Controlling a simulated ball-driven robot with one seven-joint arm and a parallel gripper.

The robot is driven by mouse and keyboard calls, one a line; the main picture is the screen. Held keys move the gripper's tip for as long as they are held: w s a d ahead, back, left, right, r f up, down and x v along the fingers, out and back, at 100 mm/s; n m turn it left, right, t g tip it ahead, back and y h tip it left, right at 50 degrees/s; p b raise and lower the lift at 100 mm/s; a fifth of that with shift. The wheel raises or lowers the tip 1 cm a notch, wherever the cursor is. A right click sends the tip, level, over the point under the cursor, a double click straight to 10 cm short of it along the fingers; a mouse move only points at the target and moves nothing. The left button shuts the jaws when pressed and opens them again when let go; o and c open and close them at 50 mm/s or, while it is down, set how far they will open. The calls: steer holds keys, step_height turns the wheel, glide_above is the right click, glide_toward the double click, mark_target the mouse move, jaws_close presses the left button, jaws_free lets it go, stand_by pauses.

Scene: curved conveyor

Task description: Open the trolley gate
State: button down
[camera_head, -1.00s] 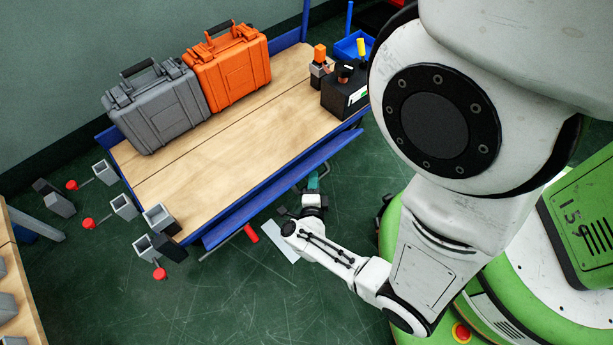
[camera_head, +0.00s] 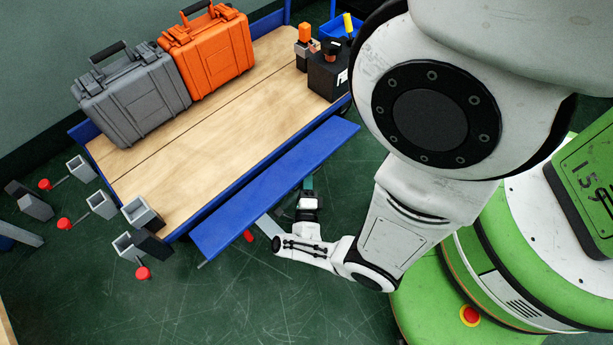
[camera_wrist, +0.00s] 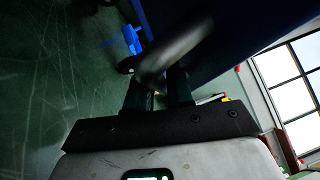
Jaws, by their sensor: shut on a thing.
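The trolley has a wooden top (camera_head: 190,150) with blue edges. Its long blue gate (camera_head: 275,190) is tilted outward and down along the near side, with its broad face showing in the head view. My gripper (camera_head: 307,184) is at the gate's outer edge, right of its middle, and its fingertips are partly hidden there. In the wrist view my gripper (camera_wrist: 160,92) is shut on a dark, rounded, blurred piece, which seems to be the gate's handle (camera_wrist: 175,50).
A grey case (camera_head: 130,95), an orange case (camera_head: 208,48) and a black box (camera_head: 328,75) stand on the trolley. Grey square sockets with red knobs (camera_head: 143,273) stand off its left end.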

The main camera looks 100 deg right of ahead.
steer(key=shift+w+d+f+m+h, duration=0.15)
steer(key=shift+f+m+h, duration=0.15)
steer(key=shift+f+m, duration=0.3)
stand_by(0.4)
steer(key=c, duration=1.1)
jaws_free()
